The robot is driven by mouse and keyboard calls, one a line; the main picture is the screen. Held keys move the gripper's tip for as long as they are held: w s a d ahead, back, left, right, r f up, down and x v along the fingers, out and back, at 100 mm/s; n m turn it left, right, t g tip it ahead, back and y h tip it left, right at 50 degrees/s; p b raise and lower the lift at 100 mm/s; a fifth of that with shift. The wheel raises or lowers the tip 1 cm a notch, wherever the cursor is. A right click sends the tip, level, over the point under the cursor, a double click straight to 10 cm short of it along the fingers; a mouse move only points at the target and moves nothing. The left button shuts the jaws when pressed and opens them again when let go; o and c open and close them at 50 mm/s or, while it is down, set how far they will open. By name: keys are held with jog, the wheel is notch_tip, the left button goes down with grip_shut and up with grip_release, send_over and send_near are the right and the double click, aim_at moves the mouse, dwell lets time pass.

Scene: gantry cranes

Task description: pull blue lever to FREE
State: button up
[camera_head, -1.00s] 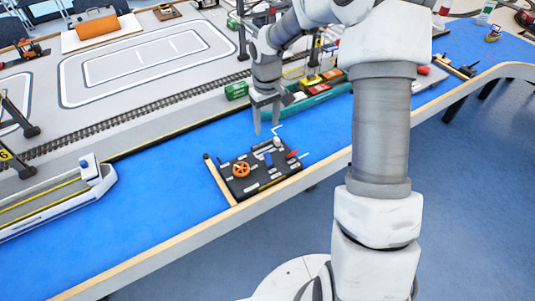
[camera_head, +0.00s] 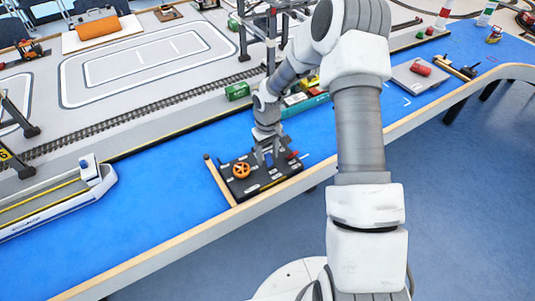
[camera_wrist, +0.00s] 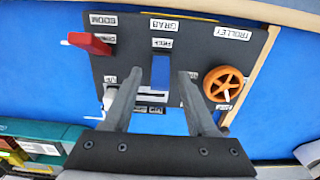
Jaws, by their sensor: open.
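The black control panel (camera_head: 262,187) lies on the blue surface by the table's front edge; in the wrist view it (camera_wrist: 125,60) fills the upper middle. The blue lever (camera_wrist: 160,70) stands in its middle section, below the upside-down GRAB (camera_wrist: 164,25) and FREE (camera_wrist: 162,43) labels. My gripper (camera_wrist: 161,76) is open, pointing down over the panel, with one finger on each side of the blue lever. Gaps show between fingers and lever; contact or depth cannot be told. In the head view my gripper (camera_head: 268,162) hides the lever.
The red lever (camera_wrist: 88,43) under BOOM is left of the fingers, with a white knob (camera_wrist: 108,100) below it. The orange handwheel (camera_wrist: 223,84) under TROLLEY is close to the right finger. A wooden strip (camera_head: 221,182) borders the panel; a barge (camera_head: 60,200) lies left.

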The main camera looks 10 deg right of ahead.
aim_at(270, 162)
grip_shut()
jog(key=shift+s+b, duration=0.1)
jog(key=shift+b, duration=0.2)
jog(key=t+b, duration=0.2)
jog(key=s+t+y+b, duration=0.1)
jog(key=t+b, duration=0.1)
jog(key=b, duration=0.1)
jog(key=s+d+t+y+b, duration=0.1)
jog(key=t+b, duration=0.1)
jog(key=shift+s+f, duration=0.2)
jog(key=shift+s, duration=0.05)
jog(key=t+b, duration=0.1)
jog(key=b, duration=0.1)
jog(key=s+t+y+b, duration=0.1)
jog(key=t+b, duration=0.1)
jog(key=b, duration=0.1)
jog(key=shift+s+d+f, duration=0.1)
jog(key=shift+d+f, duration=0.1)
jog(key=shift+s+t+b, duration=0.2)
jog(key=shift+t+b, duration=0.5)
jog(key=shift+b, duration=0.15)
jog(key=shift+r+y, duration=0.15)
jog(key=shift+y, duration=0.15)
